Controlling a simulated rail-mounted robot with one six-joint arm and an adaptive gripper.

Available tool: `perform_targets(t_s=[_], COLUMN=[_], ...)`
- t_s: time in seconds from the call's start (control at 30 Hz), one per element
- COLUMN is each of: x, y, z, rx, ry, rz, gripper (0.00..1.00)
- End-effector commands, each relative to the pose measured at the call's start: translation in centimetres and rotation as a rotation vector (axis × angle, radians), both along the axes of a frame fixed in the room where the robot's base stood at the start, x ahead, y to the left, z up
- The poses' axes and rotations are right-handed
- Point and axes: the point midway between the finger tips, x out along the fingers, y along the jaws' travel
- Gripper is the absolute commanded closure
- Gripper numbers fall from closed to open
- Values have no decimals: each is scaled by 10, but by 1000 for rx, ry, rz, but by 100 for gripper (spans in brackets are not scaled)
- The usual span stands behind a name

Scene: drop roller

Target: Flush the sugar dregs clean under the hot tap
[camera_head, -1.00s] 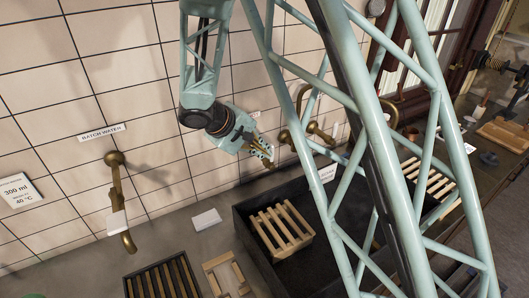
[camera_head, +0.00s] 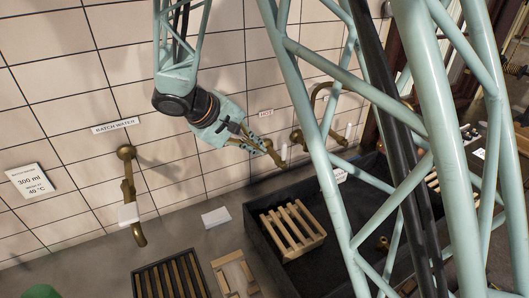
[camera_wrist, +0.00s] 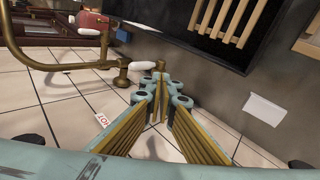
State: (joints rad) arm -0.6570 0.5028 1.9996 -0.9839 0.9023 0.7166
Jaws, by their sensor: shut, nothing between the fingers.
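My gripper (camera_head: 279,160) is shut and empty, its fingers pointing right along the tiled wall beside the brass hot tap (camera_head: 299,135). In the wrist view the fingertips (camera_wrist: 164,82) are close to the tap's white lever (camera_wrist: 142,66); I cannot tell whether they touch it. The brass spout (camera_wrist: 50,66) arches away to the left there. The red HOT label (camera_head: 265,112) is on the wall above my gripper. The sugar dregs cannot be made out, and my arm's lattice covers part of the sink area.
A dark sink (camera_head: 262,240) holds a wooden slatted rack (camera_head: 291,228). A second brass tap (camera_head: 128,185) under the BATCH WATER label (camera_head: 115,126) is on the wall at left.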

Motion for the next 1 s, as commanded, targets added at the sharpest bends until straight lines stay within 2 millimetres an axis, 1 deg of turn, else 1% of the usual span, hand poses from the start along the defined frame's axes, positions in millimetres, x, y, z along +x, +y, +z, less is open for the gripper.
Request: perform_targets(t_s=[0.1, 0.3, 0.5, 0.9, 1.0], x=[-7, -13, -16, -16, -17], y=[9, 17, 20, 20, 13], z=[13, 25, 29, 29, 31], rx=[2, 1, 0, 0, 4], ry=[-2, -1, 0, 0, 2], rz=[1, 1, 0, 0, -10], gripper=[100, 100, 100, 100, 100])
